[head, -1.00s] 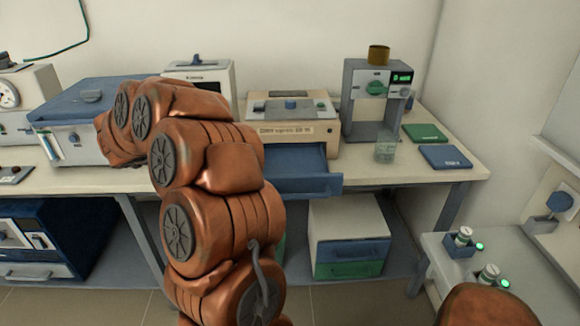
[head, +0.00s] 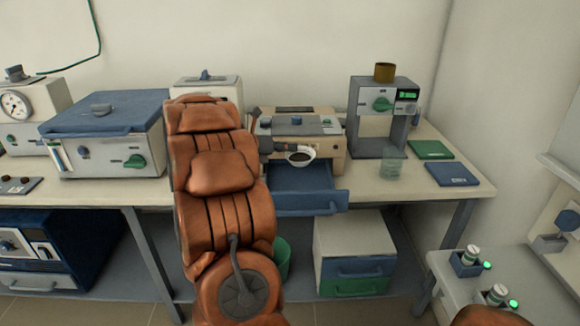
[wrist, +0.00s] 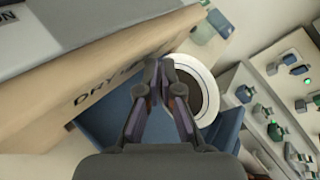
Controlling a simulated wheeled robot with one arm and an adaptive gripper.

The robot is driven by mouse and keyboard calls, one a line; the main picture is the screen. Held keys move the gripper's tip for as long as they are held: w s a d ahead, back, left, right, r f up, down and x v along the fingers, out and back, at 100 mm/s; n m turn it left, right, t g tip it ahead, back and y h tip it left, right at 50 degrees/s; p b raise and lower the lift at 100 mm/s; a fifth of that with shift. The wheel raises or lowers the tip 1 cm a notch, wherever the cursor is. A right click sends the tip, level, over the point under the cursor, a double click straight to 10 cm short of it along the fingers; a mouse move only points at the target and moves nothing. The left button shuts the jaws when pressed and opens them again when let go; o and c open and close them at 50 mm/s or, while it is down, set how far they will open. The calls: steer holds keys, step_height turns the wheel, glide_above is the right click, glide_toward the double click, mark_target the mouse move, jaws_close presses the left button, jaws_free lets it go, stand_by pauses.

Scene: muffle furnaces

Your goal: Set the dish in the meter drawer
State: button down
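The dish (head: 300,160) is a small white round bowl with dark contents. It is held roughly level above the open blue meter drawer (head: 312,200), which sticks out from the front of the beige meter (head: 333,149). My gripper (head: 286,151) is at the dish's left side. In the wrist view, my gripper's fingertips (wrist: 159,66) are nearly together on the near rim of the dish (wrist: 209,74). The drawer (wrist: 102,122) shows below and behind the fingers, partly hidden by them. The drawer's left part is hidden by my arm in the head view.
A glass beaker (head: 390,167) stands right of the drawer, before a grey device with a green display (head: 405,95). Green (head: 430,149) and blue (head: 452,174) pads lie farther right. A blue-lidded box (head: 105,112) stands left of my arm. A cabinet (head: 352,244) stands below the drawer.

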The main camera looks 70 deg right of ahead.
glide_above(288, 177)
steer(key=shift+f, duration=2.65)
steer(key=shift+f+b, duration=0.65)
steer(key=shift+b, duration=0.4)
steer(key=c, duration=1.6)
jaws_free()
steer(key=shift+r, duration=0.15)
steer(key=r+p, duration=0.1)
steer(key=p, duration=0.2)
steer(key=shift+a+r, duration=0.1)
steer(key=shift+r, duration=0.2)
steer(key=b+v, duration=0.1)
steer(key=v, duration=1)
steer(key=shift+w+a+b, duration=0.25)
steer(key=shift+a+b, duration=0.1)
